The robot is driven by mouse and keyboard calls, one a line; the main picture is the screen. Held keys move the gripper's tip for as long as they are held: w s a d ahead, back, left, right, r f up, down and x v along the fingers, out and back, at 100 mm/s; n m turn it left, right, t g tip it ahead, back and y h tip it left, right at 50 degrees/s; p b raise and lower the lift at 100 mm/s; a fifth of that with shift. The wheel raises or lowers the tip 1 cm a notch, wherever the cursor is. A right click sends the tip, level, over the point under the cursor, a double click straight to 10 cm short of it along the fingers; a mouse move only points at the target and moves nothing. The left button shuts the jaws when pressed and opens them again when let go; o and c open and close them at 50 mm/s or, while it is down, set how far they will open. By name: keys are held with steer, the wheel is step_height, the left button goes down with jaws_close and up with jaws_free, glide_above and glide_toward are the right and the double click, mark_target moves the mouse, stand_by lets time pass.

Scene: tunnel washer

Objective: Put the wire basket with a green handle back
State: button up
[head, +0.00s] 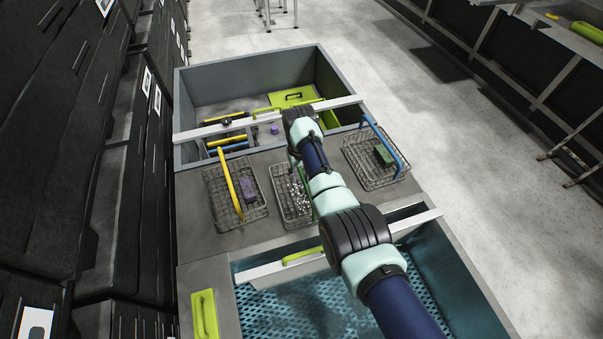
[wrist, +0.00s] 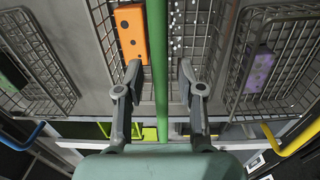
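The wire basket with the green handle (head: 278,205) stands on the grey deck between two other baskets. It holds small silvery bits, and the wrist view shows an orange block (wrist: 131,35) in it. Its green handle (wrist: 160,120) runs up the middle of the wrist view. My gripper (wrist: 160,72) is open, one finger on each side of the handle, with a clear gap on both sides. In the head view my arm hides the basket's right part and most of the handle.
A yellow-handled basket (head: 263,212) with a purple block stands left, a blue-handled basket (head: 356,165) with a green block right. Behind is a grey bin (head: 200,92) with colored pieces; in front, a teal perforated basin (head: 290,310). White rails (head: 350,101) cross both.

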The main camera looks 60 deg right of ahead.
step_height(320, 180, up, 12)
steer(key=p, duration=0.3)
steer(key=shift+a, duration=0.15)
steer(key=shift+w, duration=0.1)
